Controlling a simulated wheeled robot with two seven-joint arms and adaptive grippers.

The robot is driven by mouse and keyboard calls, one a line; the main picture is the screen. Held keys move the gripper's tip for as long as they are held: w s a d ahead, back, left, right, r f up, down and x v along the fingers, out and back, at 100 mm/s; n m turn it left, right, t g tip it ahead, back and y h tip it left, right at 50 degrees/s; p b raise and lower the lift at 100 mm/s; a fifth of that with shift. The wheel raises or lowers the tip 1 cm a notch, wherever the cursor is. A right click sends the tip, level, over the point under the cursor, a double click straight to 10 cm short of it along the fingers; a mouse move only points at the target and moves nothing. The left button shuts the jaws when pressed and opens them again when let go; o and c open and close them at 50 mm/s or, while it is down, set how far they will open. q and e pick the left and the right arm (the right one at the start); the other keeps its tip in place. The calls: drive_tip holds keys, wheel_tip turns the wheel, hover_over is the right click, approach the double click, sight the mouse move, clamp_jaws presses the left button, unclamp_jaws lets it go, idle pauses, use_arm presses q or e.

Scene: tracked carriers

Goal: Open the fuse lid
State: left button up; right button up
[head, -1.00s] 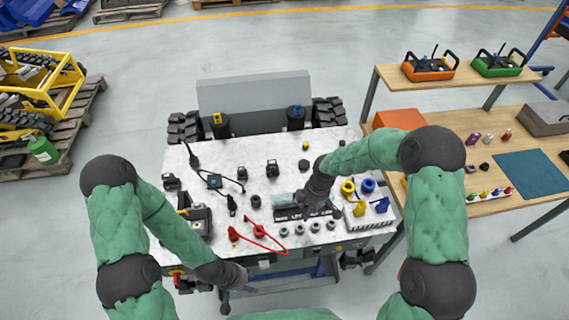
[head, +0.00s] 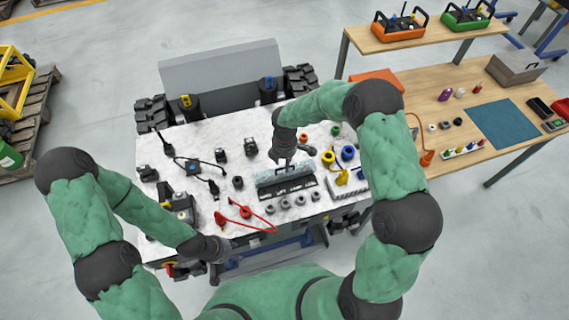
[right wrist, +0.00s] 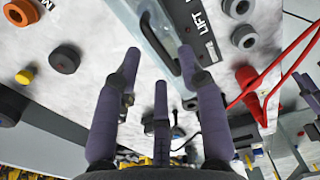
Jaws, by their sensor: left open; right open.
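The fuse lid (head: 286,175) is a pale see-through cover on the fuse box, on the white worktop in the head view. It also shows in the right wrist view (right wrist: 148,22), with a dark handle (right wrist: 158,46) along it. Whether it is fully down or slightly raised I cannot tell. A dark strip with white labels (head: 290,190) runs along its front. My right gripper (head: 284,160) is open just above the lid's back side; its fingers (right wrist: 160,66) show empty in the right wrist view. My left gripper (head: 224,248) is open at the worktop's front edge, away from the lid.
Several grey round knobs (head: 285,203) stand in front of the box. A red cable (head: 250,222) lies to the left. A wooden bench (head: 430,85) stands further right.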

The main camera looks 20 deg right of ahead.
drive_tip(key=shift+f, duration=0.85)
drive_tip(key=shift+c, duration=0.3)
clamp_jaws()
